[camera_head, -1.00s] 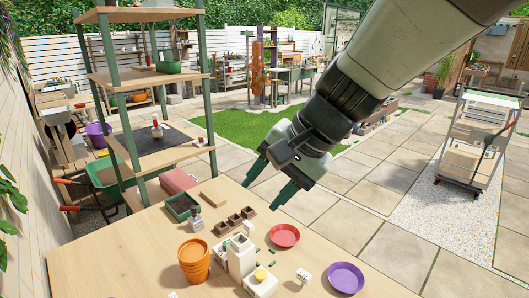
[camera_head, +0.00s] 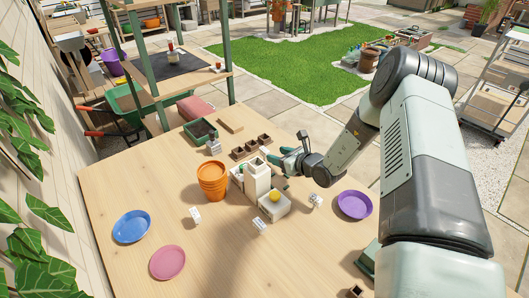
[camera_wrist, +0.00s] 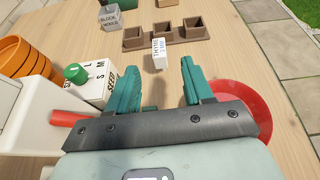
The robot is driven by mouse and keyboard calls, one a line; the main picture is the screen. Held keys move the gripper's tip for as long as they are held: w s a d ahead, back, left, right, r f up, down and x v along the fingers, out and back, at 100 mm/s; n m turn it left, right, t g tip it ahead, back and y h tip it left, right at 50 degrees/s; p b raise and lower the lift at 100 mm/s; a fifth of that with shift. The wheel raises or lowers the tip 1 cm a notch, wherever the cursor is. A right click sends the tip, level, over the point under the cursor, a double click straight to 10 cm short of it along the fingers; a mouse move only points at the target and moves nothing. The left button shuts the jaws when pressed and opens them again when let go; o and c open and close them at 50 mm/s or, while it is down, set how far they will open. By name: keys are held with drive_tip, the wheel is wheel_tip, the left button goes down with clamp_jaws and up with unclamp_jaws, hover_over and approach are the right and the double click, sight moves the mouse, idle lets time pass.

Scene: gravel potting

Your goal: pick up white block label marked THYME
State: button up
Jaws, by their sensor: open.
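The white block label (camera_wrist: 159,54) has lettering on its face that reads like THYME. It is upright or nearly so in the wrist view, just beyond my fingertips and near the brown pots. I cannot make it out in the head view, where my gripper covers that spot. My gripper (camera_wrist: 169,76) has two teal fingers spread apart with nothing between them. The label lies ahead of the gap, apart from both fingers. In the head view, my gripper (camera_head: 284,157) is low over the table's back right side.
A row of brown square pots (camera_wrist: 162,33) stands right behind the label. A white seed box with a green knob (camera_wrist: 88,82) is close to the left finger. A red saucer (camera_wrist: 240,95) lies right. Orange pots (camera_head: 212,180) and a purple saucer (camera_head: 355,204) stand on the table.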

sight(261, 152)
drive_tip(key=shift+m, duration=0.3)
drive_tip(key=x, duration=0.2)
drive_tip(key=f+x, duration=0.1)
drive_tip(key=x, duration=0.2)
drive_tip(key=shift+d, duration=0.15)
drive_tip(key=shift+x, duration=2.9)
drive_tip(key=shift+s, duration=0.15)
clamp_jaws()
